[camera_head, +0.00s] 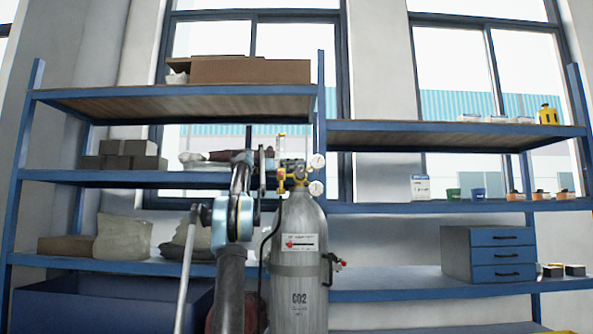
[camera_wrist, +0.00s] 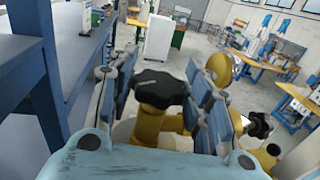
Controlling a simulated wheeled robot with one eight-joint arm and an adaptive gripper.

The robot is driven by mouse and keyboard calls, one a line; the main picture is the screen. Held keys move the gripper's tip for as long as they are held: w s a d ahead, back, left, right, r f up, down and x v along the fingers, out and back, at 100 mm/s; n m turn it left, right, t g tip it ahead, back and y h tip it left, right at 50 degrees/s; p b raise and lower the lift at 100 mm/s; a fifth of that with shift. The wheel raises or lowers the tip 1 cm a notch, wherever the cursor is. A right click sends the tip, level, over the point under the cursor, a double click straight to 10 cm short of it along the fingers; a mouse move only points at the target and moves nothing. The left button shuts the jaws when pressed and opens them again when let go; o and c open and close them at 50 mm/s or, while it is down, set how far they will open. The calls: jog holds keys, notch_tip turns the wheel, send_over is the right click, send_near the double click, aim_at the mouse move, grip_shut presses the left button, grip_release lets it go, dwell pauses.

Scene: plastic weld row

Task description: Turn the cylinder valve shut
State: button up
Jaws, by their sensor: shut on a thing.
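The grey CO2 cylinder (camera_head: 299,235) stands upright in front of the shelving in the head view. A brass valve (camera_head: 298,172) with two round gauges (camera_head: 317,161) sits on its top. In the wrist view the cylinder valve's black lobed knob (camera_wrist: 160,86) sits on a yellow brass body (camera_wrist: 148,125). My gripper (camera_wrist: 162,78) has one blue-padded finger on each side of the knob and is shut on it. In the head view my gripper (camera_head: 268,170) is at the valve's left side, and the knob cannot be made out there.
Blue shelving (camera_head: 430,208) stands behind the cylinder, with cardboard boxes (camera_head: 250,71), sacks (camera_head: 122,238) and a drawer unit (camera_head: 488,254). A dark hose (camera_head: 262,245) hangs at the cylinder's left. The wrist view shows benches (camera_wrist: 262,66) and a white cabinet (camera_wrist: 159,38) farther off.

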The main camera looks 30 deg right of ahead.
jog(key=shift+w, duration=0.1)
dwell(0.3)
jog(key=o, duration=1.1)
jog(key=shift+f, duration=0.1)
jog(key=shift+c, duration=0.2)
jog(key=v, duration=0.7)
jog(key=shift+w, duration=0.3)
jog(key=shift+c, duration=0.2)
